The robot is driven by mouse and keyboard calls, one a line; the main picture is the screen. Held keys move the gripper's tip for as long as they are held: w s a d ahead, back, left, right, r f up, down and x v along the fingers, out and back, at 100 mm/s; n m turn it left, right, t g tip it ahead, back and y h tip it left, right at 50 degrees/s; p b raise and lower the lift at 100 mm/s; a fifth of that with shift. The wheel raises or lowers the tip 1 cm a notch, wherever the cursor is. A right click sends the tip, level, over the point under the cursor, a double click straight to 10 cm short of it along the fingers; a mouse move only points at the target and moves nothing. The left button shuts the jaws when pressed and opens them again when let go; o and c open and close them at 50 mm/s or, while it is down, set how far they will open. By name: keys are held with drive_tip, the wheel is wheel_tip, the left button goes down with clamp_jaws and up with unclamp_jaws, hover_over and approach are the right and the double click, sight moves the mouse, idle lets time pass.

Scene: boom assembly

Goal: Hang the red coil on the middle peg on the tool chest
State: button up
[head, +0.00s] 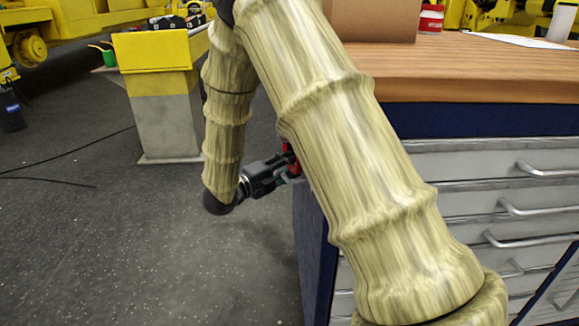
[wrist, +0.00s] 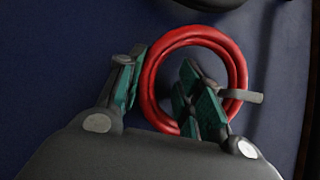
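The red coil (wrist: 240,70) is a ring near the middle of the wrist view, against a dark blue panel. A short grey peg (wrist: 252,97) runs from inside the ring across its right strand. My gripper (wrist: 160,95) straddles the ring's left strand: one finger is outside the ring, the other inside it. A gap shows between the strand and the inner finger, so the gripper looks open. In the head view my gripper (head: 279,174) is beside the tool chest (head: 480,120), with a bit of red at its tip. My arm hides most of the chest's near side.
Black rounded things show at the top edge of the wrist view (wrist: 210,3) and along its right side. A wooden top (head: 490,65) with a cardboard box (head: 375,20) covers the chest. A grey and yellow stand (head: 165,115) is at left. The floor between is open, with a cable.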

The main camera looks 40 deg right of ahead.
drive_tip(key=shift+o, duration=1)
drive_tip(key=shift+a, duration=0.1)
